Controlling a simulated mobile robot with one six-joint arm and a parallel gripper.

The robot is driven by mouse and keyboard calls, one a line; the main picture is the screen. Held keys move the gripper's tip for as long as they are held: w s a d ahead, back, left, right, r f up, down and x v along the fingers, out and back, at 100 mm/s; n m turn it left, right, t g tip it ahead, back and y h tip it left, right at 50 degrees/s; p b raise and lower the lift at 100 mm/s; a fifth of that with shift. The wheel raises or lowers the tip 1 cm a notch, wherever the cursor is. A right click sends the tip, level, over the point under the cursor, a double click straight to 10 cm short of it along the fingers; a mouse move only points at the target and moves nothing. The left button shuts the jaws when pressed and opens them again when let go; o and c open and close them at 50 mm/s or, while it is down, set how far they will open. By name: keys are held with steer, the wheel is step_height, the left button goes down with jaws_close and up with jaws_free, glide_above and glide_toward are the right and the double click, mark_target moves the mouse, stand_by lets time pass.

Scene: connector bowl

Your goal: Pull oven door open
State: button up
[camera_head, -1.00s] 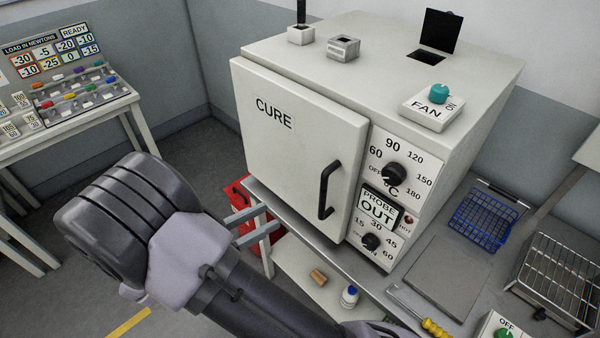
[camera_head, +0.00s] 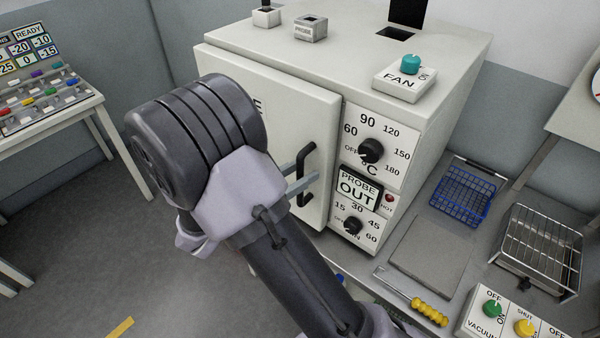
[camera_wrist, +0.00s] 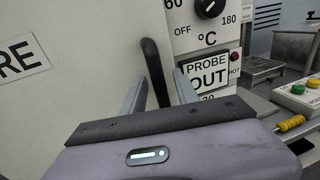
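The white oven (camera_head: 440,110) stands on a bench, and its door (camera_head: 310,110) looks shut against the body. The black bar handle (camera_head: 307,160) is upright near the door's right edge; it also shows in the wrist view (camera_wrist: 153,65). My gripper (camera_head: 302,178) is at the handle. In the wrist view my gripper's fingers (camera_wrist: 160,92) are apart, one on each side of the handle, with a gap showing on both sides. The handle's lower end is hidden behind my gripper's body. My arm covers the door's left and lower part in the head view.
Right of the door are the oven's dials (camera_head: 371,150) and the "PROBE OUT" sign (camera_head: 358,190). A blue basket (camera_head: 463,192), a wire rack (camera_head: 540,250) and a yellow-handled tool (camera_head: 428,312) lie on the bench. Open floor (camera_head: 110,235) lies left of the oven.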

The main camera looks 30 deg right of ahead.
jaws_close()
stand_by(1.2)
